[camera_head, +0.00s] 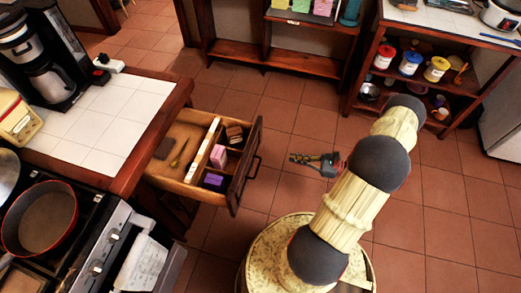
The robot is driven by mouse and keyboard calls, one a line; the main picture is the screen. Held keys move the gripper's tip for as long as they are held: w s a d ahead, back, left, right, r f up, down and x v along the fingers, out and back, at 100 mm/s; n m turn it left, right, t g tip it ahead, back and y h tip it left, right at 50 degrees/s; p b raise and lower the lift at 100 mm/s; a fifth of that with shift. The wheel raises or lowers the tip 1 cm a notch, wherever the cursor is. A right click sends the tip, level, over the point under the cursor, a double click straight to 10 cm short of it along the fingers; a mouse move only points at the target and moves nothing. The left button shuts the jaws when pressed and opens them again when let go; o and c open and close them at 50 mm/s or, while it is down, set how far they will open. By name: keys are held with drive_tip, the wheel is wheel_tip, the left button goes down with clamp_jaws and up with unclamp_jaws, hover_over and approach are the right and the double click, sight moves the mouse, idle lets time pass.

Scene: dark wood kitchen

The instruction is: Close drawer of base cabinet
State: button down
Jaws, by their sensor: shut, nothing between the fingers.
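The drawer (239,174) of the base cabinet is pulled out to the right from under the white-tiled countertop (75,145). Dividers split its inside, and it holds a pink item (219,156), a purple item (213,181) and other small things. A dark handle (254,167) is on its front. My gripper (293,158) is shut and empty. It is to the right of the drawer front, pointing left towards it, with a gap between it and the handle in the picture.
A stove with a red-rimmed pan (40,218) is at the lower left. A coffee maker (40,60) stands on the counter. Wooden shelves (435,85) with jars are at the upper right. Tiled floor (440,190) is clear at the right.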

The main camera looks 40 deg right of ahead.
drive_tip(key=r, duration=0.1)
drive_tip(key=b, duration=0.4)
approach(256, 146)
drive_tip(key=shift+t, duration=0.4)
drive_tip(key=x, duration=0.7)
drive_tip(key=shift+f, duration=0.3)
drive_tip(key=shift+s, duration=0.1)
